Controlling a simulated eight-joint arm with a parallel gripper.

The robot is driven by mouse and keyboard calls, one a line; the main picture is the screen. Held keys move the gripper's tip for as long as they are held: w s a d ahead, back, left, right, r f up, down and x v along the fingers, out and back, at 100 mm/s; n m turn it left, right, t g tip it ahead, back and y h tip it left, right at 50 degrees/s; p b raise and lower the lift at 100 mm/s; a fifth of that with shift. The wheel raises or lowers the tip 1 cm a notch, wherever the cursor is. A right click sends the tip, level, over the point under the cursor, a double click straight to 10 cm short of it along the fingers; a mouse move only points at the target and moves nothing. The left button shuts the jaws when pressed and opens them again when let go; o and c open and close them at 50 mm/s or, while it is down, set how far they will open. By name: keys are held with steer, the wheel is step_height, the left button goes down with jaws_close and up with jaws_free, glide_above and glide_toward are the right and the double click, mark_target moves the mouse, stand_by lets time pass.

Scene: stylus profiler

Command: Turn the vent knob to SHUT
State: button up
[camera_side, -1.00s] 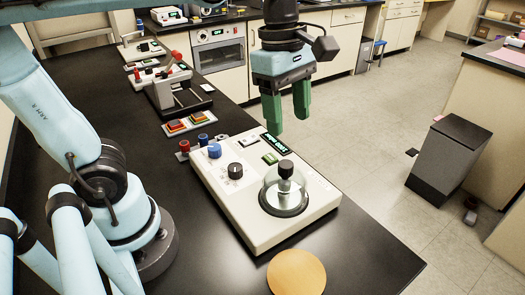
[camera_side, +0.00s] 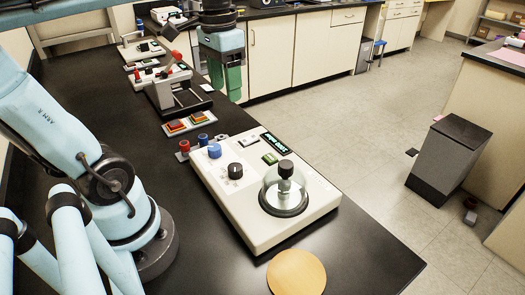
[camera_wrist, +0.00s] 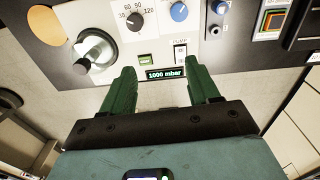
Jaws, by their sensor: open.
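The white profiler console (camera_side: 225,208) stands on the black bench, with a blue knob (camera_side: 214,150) at its back left and a black pointer knob (camera_side: 235,170) beside it. In the wrist view, the blue knob (camera_wrist: 179,11) is at the top edge, and the black knob (camera_wrist: 135,20) has a numbered dial. I cannot read a vent label on either. The display (camera_wrist: 166,75) reads 1000 mbar. My gripper (camera_side: 225,85) is open and empty, raised behind the console and apart from it. Its green fingers (camera_wrist: 162,75) point toward the console's display edge in the wrist view.
A clear dome with a black grip (camera_side: 284,188) covers the console's stage. Red and blue posts (camera_side: 203,139) and a button panel (camera_side: 188,123) stand behind the console. A tan disc (camera_side: 296,272) lies in front. A lever device (camera_side: 180,95) is farther back.

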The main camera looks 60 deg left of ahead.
steer(key=s+a+m, duration=0.2)
steer(key=a+m, duration=0.2)
steer(key=m, duration=0.1)
glide_toward(216, 147)
steer(key=shift+f, duration=4.5)
steer(key=shift+c, duration=0.2)
steer(key=c, duration=1)
